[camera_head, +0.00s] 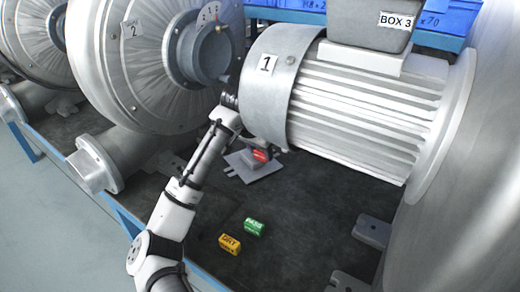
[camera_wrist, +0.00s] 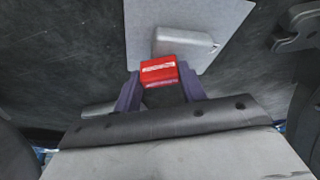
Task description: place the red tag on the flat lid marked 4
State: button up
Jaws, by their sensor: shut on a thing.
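My gripper (camera_wrist: 160,86) is shut on the red tag (camera_wrist: 158,73), which sits between its two purple fingertips. In the head view the red tag (camera_head: 260,155) shows beneath the motor marked 1, in front of a grey flat plate (camera_head: 240,167) on the dark bench; the fingers there are mostly hidden. In the wrist view the plate (camera_wrist: 145,20) lies beyond the tag, with a raised grey block (camera_wrist: 185,42) on it. I cannot tell the gap between tag and plate. No mark 4 can be read in either view.
The finned motor (camera_head: 360,105) marked 1 overhangs the plate. A grey box (camera_head: 370,25) labelled BOX 3 sits on it. A blower housing (camera_head: 140,60) marked 2 stands left. A green tag (camera_head: 253,226) and a yellow tag (camera_head: 229,244) lie on the bench (camera_head: 300,215), with bare room around.

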jog(key=o, duration=1)
jog(key=shift+c, duration=0.2)
jog(key=shift+r, duration=0.1)
jog(key=v, duration=1.2)
